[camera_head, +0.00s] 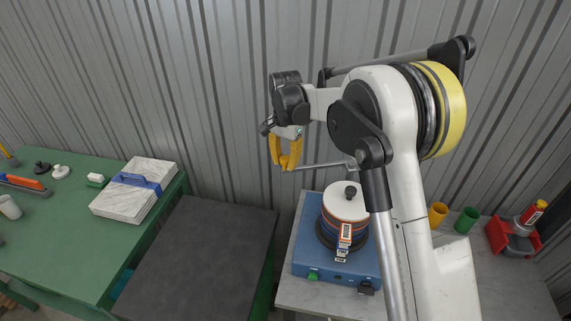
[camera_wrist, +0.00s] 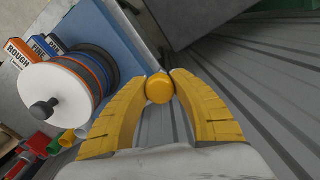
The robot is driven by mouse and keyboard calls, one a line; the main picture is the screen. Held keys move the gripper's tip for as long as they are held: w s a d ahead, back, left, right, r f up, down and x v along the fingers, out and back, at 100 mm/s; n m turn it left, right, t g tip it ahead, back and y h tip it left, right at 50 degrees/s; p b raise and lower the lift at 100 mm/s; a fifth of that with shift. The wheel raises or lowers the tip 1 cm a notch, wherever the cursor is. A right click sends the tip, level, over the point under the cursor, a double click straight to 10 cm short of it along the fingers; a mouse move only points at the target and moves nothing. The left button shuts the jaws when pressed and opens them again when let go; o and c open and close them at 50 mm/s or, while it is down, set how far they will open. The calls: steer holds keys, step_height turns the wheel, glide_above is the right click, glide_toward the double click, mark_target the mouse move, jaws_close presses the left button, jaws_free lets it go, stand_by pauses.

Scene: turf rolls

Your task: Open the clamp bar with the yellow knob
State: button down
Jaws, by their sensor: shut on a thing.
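My gripper (camera_head: 286,166) has yellow fingers and is above and left of the blue machine (camera_head: 318,262). In the wrist view, its fingertips are closed around the yellow knob (camera_wrist: 159,88), one on each side. In the head view, the knob is hidden between the fingers. The thin grey clamp bar (camera_head: 322,165) runs from the fingers to the right, nearly level in the picture, well above the machine. Its right end passes by my arm, so its pivot is not clear. The bar is not across the disc stack (camera_head: 345,203), which has a white top and a black knob.
Labelled blocks (camera_head: 345,236) stand at the machine's front. Yellow (camera_head: 438,214) and green (camera_head: 467,220) cups and a red holder (camera_head: 512,236) are on the right of the grey bench. A dark slab (camera_head: 203,262) and a green table (camera_head: 60,225) lie left. A corrugated wall (camera_head: 230,80) is close behind.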

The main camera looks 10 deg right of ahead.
steer(key=c, duration=1.1)
jaws_free()
steer(key=shift+r, duration=0.15)
step_height(320, 180, up, 12)
steer(key=shift+f, duration=0.15)
steer(key=shift+d, duration=0.1)
